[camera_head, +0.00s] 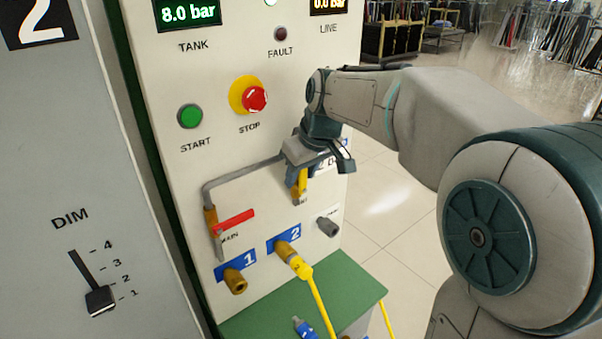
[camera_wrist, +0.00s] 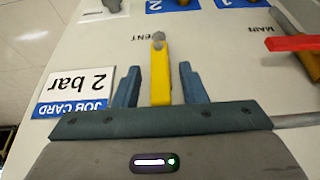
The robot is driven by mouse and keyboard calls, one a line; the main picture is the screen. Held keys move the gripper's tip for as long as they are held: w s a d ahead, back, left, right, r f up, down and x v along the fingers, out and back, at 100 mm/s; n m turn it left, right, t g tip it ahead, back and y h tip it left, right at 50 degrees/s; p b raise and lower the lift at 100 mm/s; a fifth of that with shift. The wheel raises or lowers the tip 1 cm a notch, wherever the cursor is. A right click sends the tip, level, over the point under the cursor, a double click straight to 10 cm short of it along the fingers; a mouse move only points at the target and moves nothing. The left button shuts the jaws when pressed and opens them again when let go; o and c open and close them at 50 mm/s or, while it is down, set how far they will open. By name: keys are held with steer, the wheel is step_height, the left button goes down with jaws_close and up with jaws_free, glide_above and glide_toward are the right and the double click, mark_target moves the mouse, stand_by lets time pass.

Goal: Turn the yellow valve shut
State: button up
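The yellow valve lever (camera_wrist: 160,72) stands on the panel near the word VENT in the wrist view, its pivot end away from my gripper. It also shows in the head view (camera_head: 302,181), partly hidden by my gripper. My gripper (camera_wrist: 158,82) is open, with one finger on each side of the lever. A gap shows between each finger and the lever. In the head view my gripper (camera_head: 297,176) is at the panel, right of the red-handled MAIN valve (camera_head: 233,221).
A job card (camera_wrist: 78,90) reading 2 bar is beside the lever. Ports 1 (camera_head: 235,281) and 2 (camera_head: 284,249) are below; a yellow hose (camera_head: 320,308) runs from port 2. A green ledge (camera_head: 345,285) juts out underneath. The TANK display (camera_head: 187,13) reads 8.0 bar, LINE 0.0 bar.

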steer(key=shift+a+f, duration=0.1)
steer(key=shift+f, duration=0.15)
jaws_close()
